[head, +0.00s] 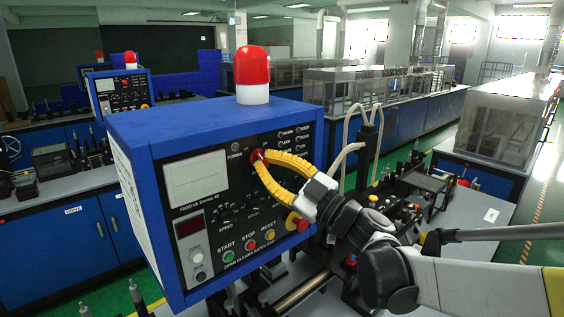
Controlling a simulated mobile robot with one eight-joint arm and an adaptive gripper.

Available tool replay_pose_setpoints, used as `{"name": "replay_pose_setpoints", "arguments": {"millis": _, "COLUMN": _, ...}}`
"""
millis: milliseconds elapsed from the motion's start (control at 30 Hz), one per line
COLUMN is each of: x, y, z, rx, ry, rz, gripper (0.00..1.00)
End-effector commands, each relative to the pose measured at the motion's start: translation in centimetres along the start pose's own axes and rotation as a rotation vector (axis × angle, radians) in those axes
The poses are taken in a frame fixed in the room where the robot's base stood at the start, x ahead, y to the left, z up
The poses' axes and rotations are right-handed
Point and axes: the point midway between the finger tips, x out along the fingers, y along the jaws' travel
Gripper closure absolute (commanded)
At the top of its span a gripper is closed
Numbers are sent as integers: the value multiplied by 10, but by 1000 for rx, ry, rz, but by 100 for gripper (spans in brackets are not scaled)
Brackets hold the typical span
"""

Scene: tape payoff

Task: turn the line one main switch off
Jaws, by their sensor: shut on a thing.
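The nearest blue control box (150,160) has a black front panel with a small red main switch (257,154) at its upper right, to the right of the POWER label. My gripper (262,160) reaches in from the right with its yellow fingers shut on this switch. The fingers cover part of the switch, so I cannot tell which way it points. I cannot read a line number on the box.
Below are a green START button (229,257), a red STOP button (250,245) and a yellow RESET button (269,235). A red emergency stop (293,221) sits close under my gripper. A red lamp (252,72) tops the box. A similar box (121,94) stands behind left.

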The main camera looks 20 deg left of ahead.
Motion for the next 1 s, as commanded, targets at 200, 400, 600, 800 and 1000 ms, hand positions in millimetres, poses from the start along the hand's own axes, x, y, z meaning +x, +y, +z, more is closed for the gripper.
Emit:
{"name": "replay_pose_setpoints", "arguments": {"millis": 200, "x": 1, "y": 2, "z": -1, "rx": -113, "ry": 1, "rz": -47, "gripper": 100}}
{"name": "replay_pose_setpoints", "arguments": {"millis": 400, "x": 0, "y": 2, "z": 0, "rx": -174, "ry": 0, "rz": -71, "gripper": 100}}
{"name": "replay_pose_setpoints", "arguments": {"millis": 600, "x": 0, "y": 2, "z": -1, "rx": -196, "ry": 1, "rz": -81, "gripper": 100}}
{"name": "replay_pose_setpoints", "arguments": {"millis": 800, "x": 0, "y": 2, "z": -1, "rx": -199, "ry": 1, "rz": -82, "gripper": 100}}
{"name": "replay_pose_setpoints", "arguments": {"millis": 1000, "x": 0, "y": 1, "z": -1, "rx": -198, "ry": 1, "rz": -81, "gripper": 82}}
